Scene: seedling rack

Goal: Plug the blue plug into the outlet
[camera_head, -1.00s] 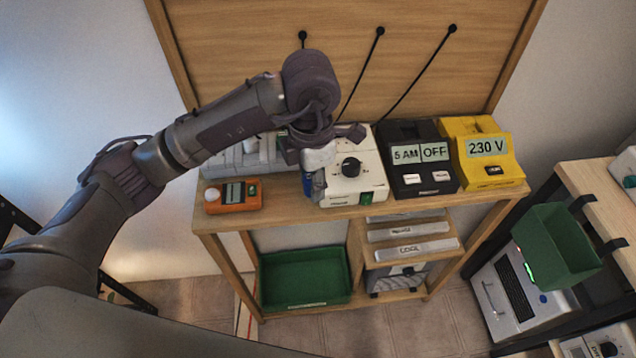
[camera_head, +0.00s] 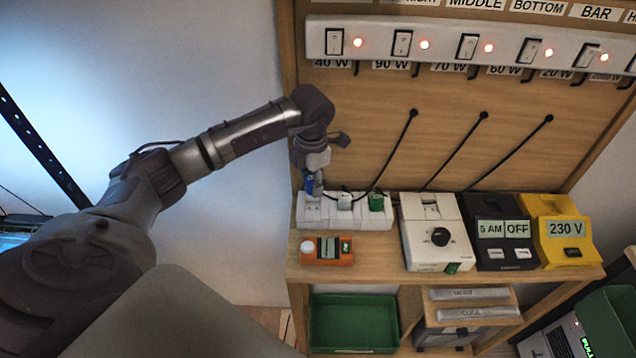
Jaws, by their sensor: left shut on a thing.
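My left gripper (camera_head: 317,168) points down over the left end of the white socket strip (camera_head: 375,222). It is shut on the blue plug (camera_head: 309,186), which shows at its left side. The plug is just above or touching the strip's left end; I cannot tell whether its pins are in a socket, as the fingers hide part of it. A white plug (camera_head: 344,201) and a green plug (camera_head: 376,202) stand upright in the strip to the right, with dark cables. My right gripper is not in view.
A white dial box (camera_head: 434,240), black timer (camera_head: 503,232) and yellow 230 V box (camera_head: 562,232) stand right of the strip. An orange meter (camera_head: 327,251) lies in front. A switch panel (camera_head: 437,45) spans the wooden backboard (camera_head: 365,130). A green tray (camera_head: 352,322) sits below.

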